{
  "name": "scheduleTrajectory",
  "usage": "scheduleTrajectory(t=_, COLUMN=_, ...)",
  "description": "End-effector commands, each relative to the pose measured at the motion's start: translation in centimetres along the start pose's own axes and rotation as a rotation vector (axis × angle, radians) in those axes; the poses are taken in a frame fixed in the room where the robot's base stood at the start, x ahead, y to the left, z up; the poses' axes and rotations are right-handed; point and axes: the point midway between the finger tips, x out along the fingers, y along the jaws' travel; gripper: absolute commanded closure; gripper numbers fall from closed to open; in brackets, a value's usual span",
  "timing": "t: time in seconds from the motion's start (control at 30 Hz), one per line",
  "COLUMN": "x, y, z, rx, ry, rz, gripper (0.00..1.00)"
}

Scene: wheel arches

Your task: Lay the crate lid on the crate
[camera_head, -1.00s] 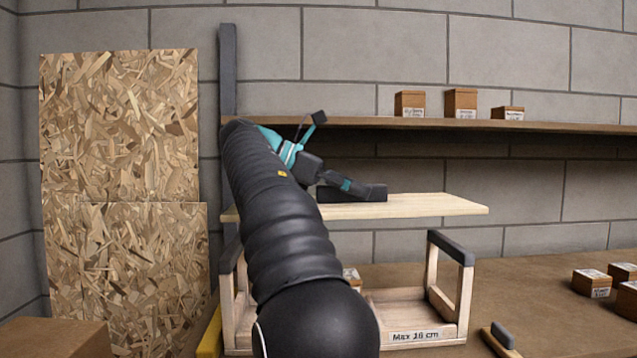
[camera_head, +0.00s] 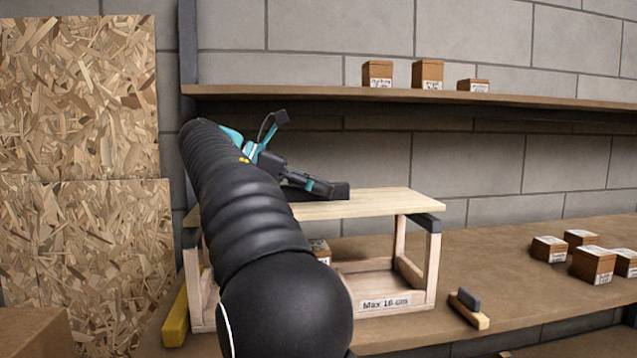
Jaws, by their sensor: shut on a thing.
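The crate lid (camera_head: 375,206) is a pale flat board with a dark block-shaped handle (camera_head: 338,191) on top. It lies level over the open wooden crate (camera_head: 432,265), whose end frames have dark padded tops. The lid's right end is at the right padded top (camera_head: 428,222), touching or very nearly so; I cannot tell if it bears fully. My gripper (camera_head: 318,188) is shut on the lid's handle. My arm hides much of the lid's left part and the crate's left inside. The crate's front carries a "Max 16 cm" label (camera_head: 385,303).
A small box (camera_head: 320,250) is partly visible inside the crate. A dark-and-wood block (camera_head: 468,309) lies right of the crate, with several labelled boxes (camera_head: 592,265) farther right. A shelf (camera_head: 540,100) with 3 boxes runs above. A yellow bar (camera_head: 176,318) is at left.

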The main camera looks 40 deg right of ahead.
Motion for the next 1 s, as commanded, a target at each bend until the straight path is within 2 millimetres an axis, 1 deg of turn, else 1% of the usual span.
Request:
scheduleTrajectory(t=0.47, x=0.06, y=-0.03, z=-0.02, rx=0.002, ry=0.000, rz=0.000, gripper=1.00)
scheduleTrajectory(t=1.0, x=0.40, y=-0.02, z=-0.77, rx=0.002, ry=-0.001, rz=0.000, gripper=1.00)
